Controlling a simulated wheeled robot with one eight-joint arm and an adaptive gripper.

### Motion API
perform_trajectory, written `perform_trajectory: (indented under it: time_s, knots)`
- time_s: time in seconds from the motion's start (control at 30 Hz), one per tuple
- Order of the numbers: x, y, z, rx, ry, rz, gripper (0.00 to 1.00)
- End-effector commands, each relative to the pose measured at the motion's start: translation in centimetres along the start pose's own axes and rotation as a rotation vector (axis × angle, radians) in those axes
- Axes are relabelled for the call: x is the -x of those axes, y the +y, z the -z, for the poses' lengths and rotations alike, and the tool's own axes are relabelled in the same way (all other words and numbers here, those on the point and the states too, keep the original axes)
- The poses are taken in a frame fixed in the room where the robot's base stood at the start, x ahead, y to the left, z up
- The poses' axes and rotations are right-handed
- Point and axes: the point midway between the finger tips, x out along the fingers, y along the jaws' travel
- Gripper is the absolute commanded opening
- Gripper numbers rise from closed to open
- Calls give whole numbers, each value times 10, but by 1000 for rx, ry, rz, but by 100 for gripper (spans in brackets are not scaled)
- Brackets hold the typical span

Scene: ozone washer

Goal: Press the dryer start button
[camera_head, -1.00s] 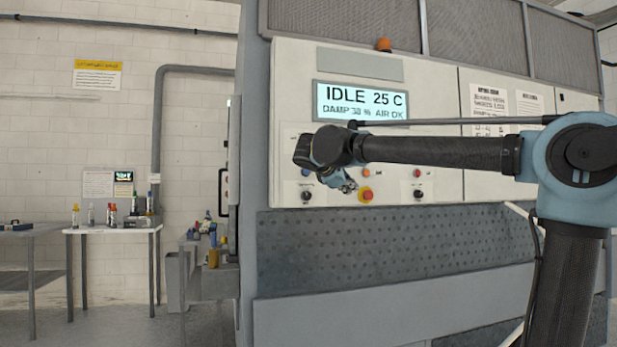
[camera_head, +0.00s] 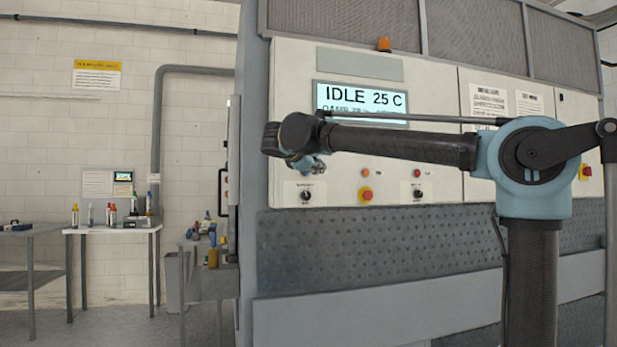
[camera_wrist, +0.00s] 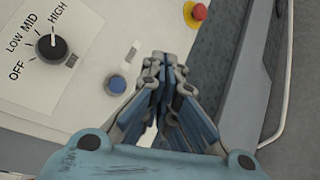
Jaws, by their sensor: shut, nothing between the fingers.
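The pale control panel (camera_head: 440,192) fills the right part of the head view. A round blue button (camera_wrist: 117,85) sits on it in the wrist view, beside a small plate whose text I cannot read. I cannot tell for sure whether this is the dryer start button. In the head view it does not show and may be behind my wrist. My gripper (camera_wrist: 165,60) is shut and empty, with its fingertips to the right of and above the blue button in the wrist view. In the head view my gripper (camera_head: 317,167) is in front of the panel, above a black knob (camera_head: 306,195).
The knob also shows in the wrist view (camera_wrist: 51,47), marked OFF, LOW, MID, HIGH. A red mushroom button (camera_head: 366,194) on yellow is right of it. A display (camera_head: 362,98) reads IDLE 25 C. A table (camera_head: 112,230) with bottles stands at left.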

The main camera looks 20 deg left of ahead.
Motion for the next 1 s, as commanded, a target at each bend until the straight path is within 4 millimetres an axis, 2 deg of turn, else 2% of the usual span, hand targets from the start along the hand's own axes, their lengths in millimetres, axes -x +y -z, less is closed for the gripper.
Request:
perform_trajectory:
  time_s: [0.6, 1.0]
  knots:
    - [-47, 34, 34, 0, -1, 1, 0]
    - [-53, 39, 39, 0, 1, 0, 0]
